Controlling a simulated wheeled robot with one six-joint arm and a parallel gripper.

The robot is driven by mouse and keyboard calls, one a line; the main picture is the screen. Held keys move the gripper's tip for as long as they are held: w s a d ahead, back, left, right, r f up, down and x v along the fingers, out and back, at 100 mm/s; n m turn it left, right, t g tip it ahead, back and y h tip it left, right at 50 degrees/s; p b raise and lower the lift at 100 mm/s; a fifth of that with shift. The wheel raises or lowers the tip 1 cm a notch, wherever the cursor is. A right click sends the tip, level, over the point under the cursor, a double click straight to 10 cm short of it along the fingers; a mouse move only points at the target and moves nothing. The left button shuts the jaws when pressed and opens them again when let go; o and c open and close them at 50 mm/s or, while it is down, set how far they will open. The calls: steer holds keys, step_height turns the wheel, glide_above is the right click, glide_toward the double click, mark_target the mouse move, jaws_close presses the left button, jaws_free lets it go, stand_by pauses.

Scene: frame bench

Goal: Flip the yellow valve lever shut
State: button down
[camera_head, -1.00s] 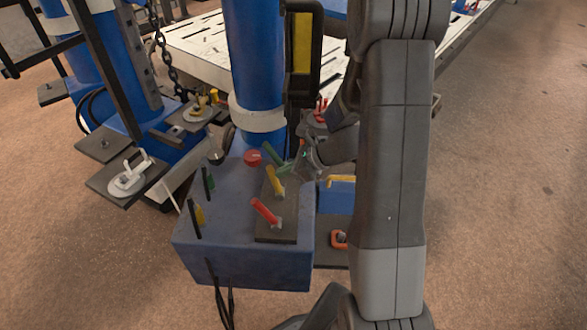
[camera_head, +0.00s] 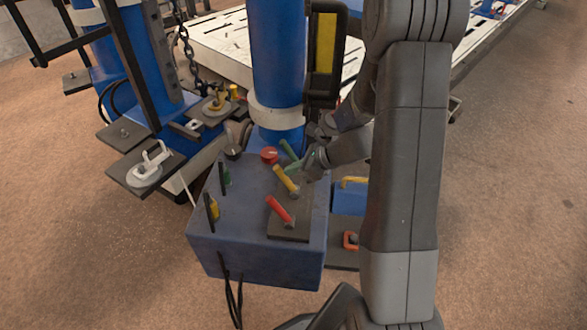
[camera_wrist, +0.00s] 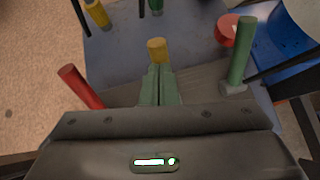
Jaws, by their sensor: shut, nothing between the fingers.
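The yellow valve lever (camera_head: 286,179) stands tilted between a red lever (camera_head: 280,210) and a green lever (camera_head: 290,150) on a dark plate on top of a blue box. My gripper (camera_head: 296,168) is shut and empty, close beside the yellow lever. In the wrist view, the yellow lever's end (camera_wrist: 157,50) shows just beyond my shut green fingertips (camera_wrist: 158,72); the rest of it is hidden behind them. I cannot tell whether they touch. In the wrist view, the red lever (camera_wrist: 80,86) is at left and the green lever (camera_wrist: 241,50) at right.
The blue box (camera_head: 255,262) also carries a red round button (camera_head: 269,155) and, at its left edge, small yellow and green parts. A blue post (camera_head: 279,60) rises behind it. A plate with a white clamp (camera_head: 150,168) stands at left. Open floor lies at right.

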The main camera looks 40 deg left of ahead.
steer(key=p+v, duration=0.1)
steer(key=v, duration=1.2)
steer(key=shift+w+d+r, duration=0.15)
steer(key=shift+d+r, duration=0.1)
steer(key=shift+r, duration=0.05)
steer(key=shift+a+f, duration=0.1)
steer(key=b+x, duration=0.1)
steer(key=x, duration=1.2)
steer(key=shift+a+f, duration=0.15)
steer(key=shift+f, duration=0.05)
